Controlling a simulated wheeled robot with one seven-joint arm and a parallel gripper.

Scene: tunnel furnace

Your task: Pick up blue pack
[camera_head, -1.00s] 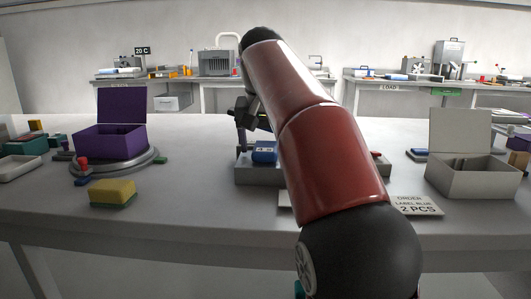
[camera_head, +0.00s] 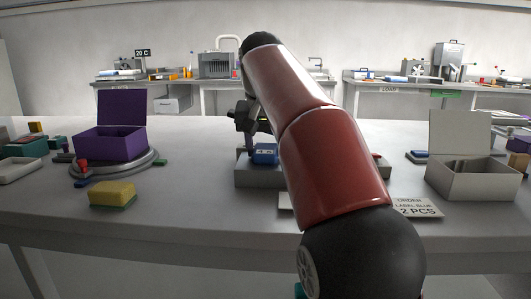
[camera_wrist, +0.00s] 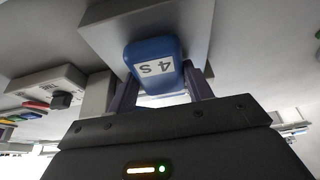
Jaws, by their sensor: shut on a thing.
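The blue pack (camera_head: 265,153) sits at the grey block (camera_head: 258,176) in the middle of the table, partly hidden behind my arm in the head view. In the wrist view the blue pack (camera_wrist: 155,64) carries a white label reading "4 S" and lies between the two fingers of my gripper (camera_wrist: 160,88). The fingers are shut on it, one at each side. The grey block also shows behind the pack in the wrist view (camera_wrist: 105,32). I cannot tell whether the pack is clear of the block.
A purple open box (camera_head: 108,142) stands on a round grey turntable at left, with a yellow sponge (camera_head: 112,193) in front. A grey open box (camera_head: 470,178) stands at right. An order label sign (camera_head: 412,207) lies near the front edge. The table between is mostly clear.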

